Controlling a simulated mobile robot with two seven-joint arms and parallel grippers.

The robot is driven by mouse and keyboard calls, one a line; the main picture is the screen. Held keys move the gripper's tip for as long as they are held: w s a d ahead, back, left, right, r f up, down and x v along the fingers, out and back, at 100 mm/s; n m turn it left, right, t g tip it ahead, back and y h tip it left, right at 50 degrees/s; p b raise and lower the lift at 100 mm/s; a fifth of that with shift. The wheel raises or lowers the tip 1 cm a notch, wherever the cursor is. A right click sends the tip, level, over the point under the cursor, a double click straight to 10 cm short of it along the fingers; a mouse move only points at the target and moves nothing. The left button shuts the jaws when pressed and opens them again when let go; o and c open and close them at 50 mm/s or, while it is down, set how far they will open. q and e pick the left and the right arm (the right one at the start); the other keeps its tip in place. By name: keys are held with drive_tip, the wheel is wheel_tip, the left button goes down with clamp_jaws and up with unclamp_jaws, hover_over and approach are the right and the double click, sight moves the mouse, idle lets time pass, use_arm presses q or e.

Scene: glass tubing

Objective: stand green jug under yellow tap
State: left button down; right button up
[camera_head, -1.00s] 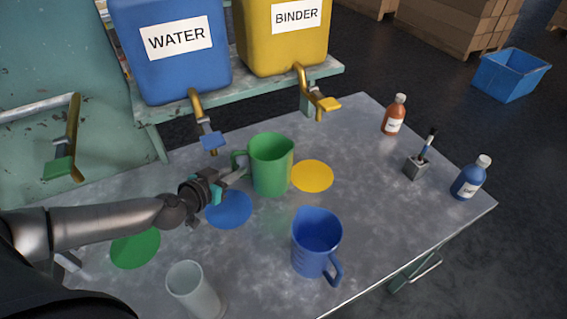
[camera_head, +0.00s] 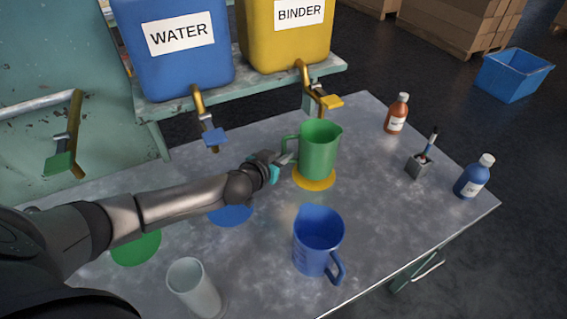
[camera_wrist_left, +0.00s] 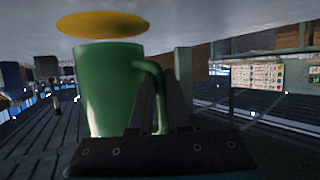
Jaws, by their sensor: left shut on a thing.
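The green jug (camera_head: 319,150) is upright over the yellow disc (camera_head: 314,183), in front of and below the yellow tap (camera_head: 327,102) of the BINDER tank. My left gripper (camera_head: 284,160) is shut on the jug's handle, on its left side. The left wrist view looks upside down, with the tabletop at the top. There the jug (camera_wrist_left: 108,90) and its handle (camera_wrist_left: 157,85) show, with a thin gap between the jug's base and the yellow disc (camera_wrist_left: 100,25), so it seems held slightly above it. My right gripper is out of view.
A blue jug (camera_head: 318,240) stands in front, and a clear beaker (camera_head: 193,288) is front left. Blue (camera_head: 231,214) and green (camera_head: 136,247) discs lie to the left. Bottles (camera_head: 396,114) and a brush holder (camera_head: 418,166) stand right. The blue tap (camera_head: 212,135) overhangs left.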

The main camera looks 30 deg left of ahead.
use_arm(q)
wheel_tip(320, 180, down, 2)
drive_tip(key=shift+f+b, duration=0.25)
drive_tip(key=shift+b, duration=0.45)
drive_tip(key=shift+f, duration=0.1)
drive_tip(key=c, duration=0.9)
unclamp_jaws()
drive_tip(key=shift+s, duration=0.1)
drive_tip(key=p+v, duration=0.4)
drive_tip(key=v, duration=0.8)
